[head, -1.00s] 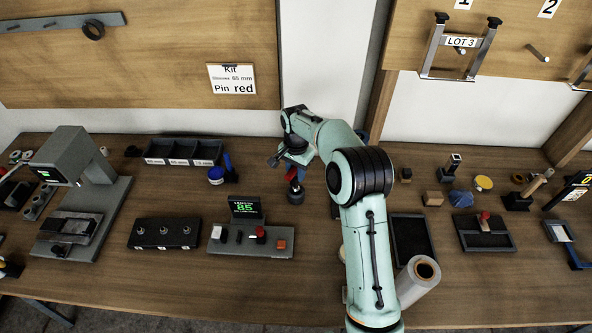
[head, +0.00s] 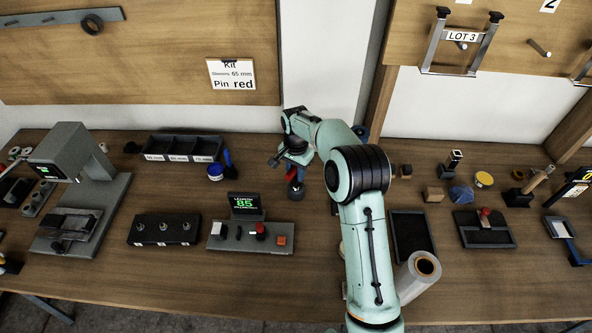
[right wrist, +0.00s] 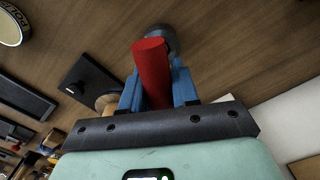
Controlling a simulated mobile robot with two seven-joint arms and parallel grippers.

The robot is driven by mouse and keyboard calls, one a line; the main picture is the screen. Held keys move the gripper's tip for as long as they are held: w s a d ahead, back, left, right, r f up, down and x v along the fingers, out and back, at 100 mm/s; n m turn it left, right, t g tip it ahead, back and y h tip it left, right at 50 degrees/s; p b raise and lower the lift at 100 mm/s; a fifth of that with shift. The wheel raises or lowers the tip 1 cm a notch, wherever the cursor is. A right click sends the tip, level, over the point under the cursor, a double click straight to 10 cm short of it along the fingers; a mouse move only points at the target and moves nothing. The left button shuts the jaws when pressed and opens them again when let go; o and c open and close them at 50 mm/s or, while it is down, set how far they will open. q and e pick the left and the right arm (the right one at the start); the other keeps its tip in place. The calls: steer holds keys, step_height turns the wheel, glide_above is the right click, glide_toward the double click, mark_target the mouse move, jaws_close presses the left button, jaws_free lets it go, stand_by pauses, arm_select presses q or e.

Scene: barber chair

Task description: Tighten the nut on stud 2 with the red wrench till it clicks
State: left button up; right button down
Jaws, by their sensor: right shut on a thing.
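My right gripper (head: 293,162) is shut on the red wrench (right wrist: 152,72), whose red handle stands between the blue fingers in the right wrist view. A dark grey round end shows beyond the handle. In the head view the wrench (head: 294,190) hangs below my gripper, its grey end down, right of the display panel. The black block with three studs (head: 150,232) lies on the bench left of that panel. Small number tags on its front are too small to read surely. Nut details are not clear. My left gripper is not in view.
The panel with buttons (head: 280,250) and a green-lit display stands between the stud block and my right arm. A grey press-like machine (head: 115,200) stands at the left. A three-bin tray (head: 180,143) and a blue pot (head: 215,171) lie behind. Front bench is clear.

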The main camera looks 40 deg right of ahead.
steer(key=c, duration=0.8)
jaws_free()
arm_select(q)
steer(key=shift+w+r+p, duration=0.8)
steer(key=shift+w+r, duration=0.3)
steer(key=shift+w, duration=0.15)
arm_select(e)
step_height(320, 180, up, 14)
steer(key=shift+f, duration=0.25)
